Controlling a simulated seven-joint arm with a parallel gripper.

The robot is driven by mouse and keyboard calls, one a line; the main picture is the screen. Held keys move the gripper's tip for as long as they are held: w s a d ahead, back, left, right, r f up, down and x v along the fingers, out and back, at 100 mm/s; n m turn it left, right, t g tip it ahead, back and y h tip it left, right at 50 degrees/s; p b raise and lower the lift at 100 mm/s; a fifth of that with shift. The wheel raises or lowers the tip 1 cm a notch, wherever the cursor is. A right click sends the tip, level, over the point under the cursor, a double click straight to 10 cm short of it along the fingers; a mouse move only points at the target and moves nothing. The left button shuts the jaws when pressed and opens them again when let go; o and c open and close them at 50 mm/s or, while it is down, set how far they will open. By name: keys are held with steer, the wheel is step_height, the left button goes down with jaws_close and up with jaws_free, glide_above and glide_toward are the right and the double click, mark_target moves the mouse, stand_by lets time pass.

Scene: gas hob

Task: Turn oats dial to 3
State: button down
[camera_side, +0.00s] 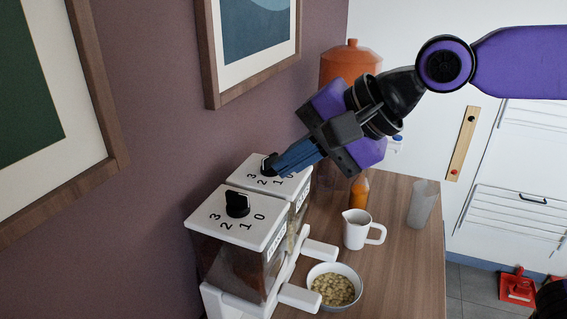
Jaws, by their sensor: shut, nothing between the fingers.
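Two white-topped dispensers stand side by side against the wall, each with a black dial and the numbers 0 to 3 on its lid. The near dial (237,204) is in full view; the near dispenser (237,264) holds something reddish brown. The far dial (267,163) is partly covered by my gripper, and its pointer setting cannot be told. The far dispenser (299,222) has pale contents. The front labels are too small to read, so I cannot tell which is oats. My gripper (279,170) is shut and empty, its blue fingertips at the far dial; contact is unclear.
A white bowl of pale flakes (334,287) sits before the dispensers' white levers (300,297). A white jug (363,229), a clear cup (423,204) and an orange bottle (359,192) stand on the wooden counter (408,268). A large orange container (349,64) is behind my gripper.

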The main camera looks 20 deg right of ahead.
steer(key=shift+s+r, duration=0.4)
steer(key=c, duration=1.4)
jaws_free()
steer(key=shift+s+r, duration=0.1)
steer(key=shift+r, duration=0.05)
steer(key=shift+c, duration=0.2)
steer(key=o, duration=0.5)
steer(key=shift+r, duration=0.2)
steer(key=shift+o, duration=1.3)
steer(key=w+d+r+n+g+h, duration=0.1)
steer(key=w+r+n+h, duration=0.1)
steer(key=w+r+n, duration=0.3)
steer(key=shift+n, duration=1.1)
step_height(320, 180, up, 4)
steer(key=w+d+f+n+g+h, duration=0.1)
steer(key=w+d+n+h, duration=0.15)
steer(key=n, duration=0.45)
glide_toward(270, 156)
steer(key=shift+g, duration=0.3)
steer(key=x, duration=0.8)
steer(key=shift+w+f, duration=0.2)
steer(key=shift+w, duration=0.15)
steer(key=c, duration=1)
